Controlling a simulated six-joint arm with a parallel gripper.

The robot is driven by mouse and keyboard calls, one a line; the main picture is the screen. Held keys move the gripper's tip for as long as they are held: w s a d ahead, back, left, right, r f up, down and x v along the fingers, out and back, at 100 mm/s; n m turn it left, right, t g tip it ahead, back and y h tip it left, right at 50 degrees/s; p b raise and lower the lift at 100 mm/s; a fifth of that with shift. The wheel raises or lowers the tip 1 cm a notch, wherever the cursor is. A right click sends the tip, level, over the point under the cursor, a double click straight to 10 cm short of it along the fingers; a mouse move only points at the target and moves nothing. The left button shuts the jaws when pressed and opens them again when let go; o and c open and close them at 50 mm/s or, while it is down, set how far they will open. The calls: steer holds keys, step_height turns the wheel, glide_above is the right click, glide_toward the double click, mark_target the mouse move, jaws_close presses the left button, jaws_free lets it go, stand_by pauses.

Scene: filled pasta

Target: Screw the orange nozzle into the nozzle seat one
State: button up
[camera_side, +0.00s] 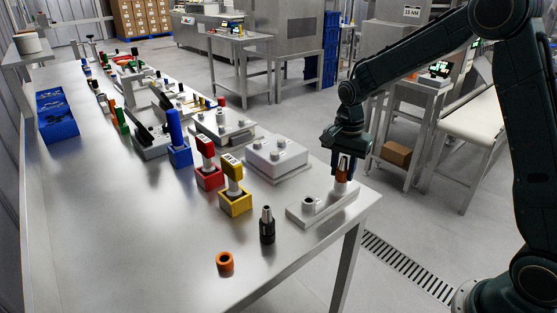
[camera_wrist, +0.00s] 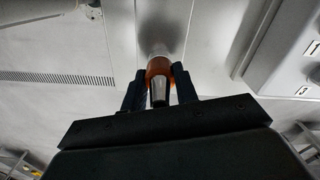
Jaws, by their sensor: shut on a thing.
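My gripper (camera_side: 344,170) is shut on the orange nozzle (camera_side: 342,178), which is upright at the right end of a light metal block (camera_side: 326,210) near the table's front right corner. The orange nozzle (camera_wrist: 158,67) shows between the two dark fingers of my gripper (camera_wrist: 159,73) in the wrist view, with its grey metal tip towards the camera. A pale round seat (camera_wrist: 160,48) lies at its far end; whether they touch or are threaded together is not clear. A second round seat (camera_side: 309,206) on the block's left is empty. No seat number is readable on this block.
Yellow (camera_side: 236,203), red (camera_side: 210,178) and blue (camera_side: 180,156) holders stand behind. A grey block with several knobs (camera_side: 276,159) sits beyond the seats.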

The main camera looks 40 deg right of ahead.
steer(key=shift+m, duration=0.7)
steer(key=o, duration=1.4)
steer(key=shift+r, duration=0.2)
steer(key=shift+r, duration=3.35)
steer(key=shift+r, duration=0.15)
step_height(320, 180, up, 14)
steer(key=shift+f, duration=0.25)
